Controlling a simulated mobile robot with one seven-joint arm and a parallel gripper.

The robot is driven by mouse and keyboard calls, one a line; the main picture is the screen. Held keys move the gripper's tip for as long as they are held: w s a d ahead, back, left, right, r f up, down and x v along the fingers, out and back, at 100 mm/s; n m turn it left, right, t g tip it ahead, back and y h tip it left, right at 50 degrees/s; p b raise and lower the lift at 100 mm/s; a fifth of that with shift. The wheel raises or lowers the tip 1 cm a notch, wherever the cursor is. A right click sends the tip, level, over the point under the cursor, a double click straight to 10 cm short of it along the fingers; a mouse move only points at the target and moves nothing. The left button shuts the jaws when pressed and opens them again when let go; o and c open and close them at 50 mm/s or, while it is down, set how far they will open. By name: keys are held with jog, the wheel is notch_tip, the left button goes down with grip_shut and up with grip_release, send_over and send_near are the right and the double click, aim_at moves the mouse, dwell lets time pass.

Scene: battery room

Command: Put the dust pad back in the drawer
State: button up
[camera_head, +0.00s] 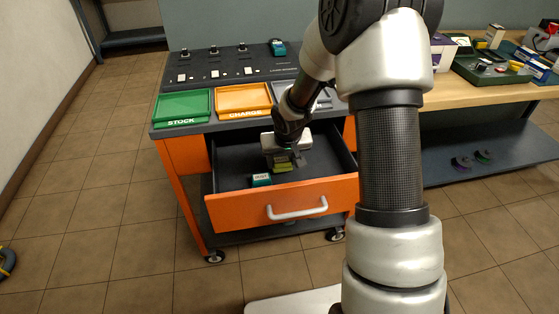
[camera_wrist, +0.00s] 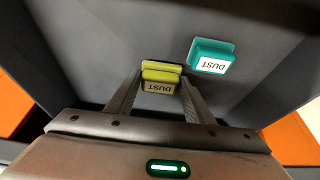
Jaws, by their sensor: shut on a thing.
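The drawer (camera_head: 330,192) of the orange cart is pulled open, with a grey inside and a white handle. My gripper (camera_head: 283,162) is inside or just above the drawer's opening. It is shut on a yellow-green pad with a DUST label (camera_wrist: 159,78), which sits between the fingertips in the wrist view. The pad also shows below my gripper in the head view (camera_head: 282,168). A teal pad labelled DUST (camera_wrist: 211,56) lies on the drawer floor beside it, and it shows in the head view too (camera_head: 261,180). I cannot tell whether the held pad touches the drawer floor.
On the cart top are a green STOCK tray (camera_head: 183,106), an orange CHARGE tray (camera_head: 243,99) and a grey tray partly hidden by my arm. A charger panel (camera_head: 225,65) stands behind them. A wooden bench (camera_head: 480,95) with several items is at the right.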

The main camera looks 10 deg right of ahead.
jog(key=w, duration=0.2)
jog(key=w+f, duration=0.1)
jog(key=w, duration=0.1)
jog(key=shift+w+f+b, duration=0.1)
jog(key=shift+b, duration=0.25)
jog(key=shift+f, duration=0.25)
jog(key=shift+f, duration=0.15)
jog(key=o, duration=1)
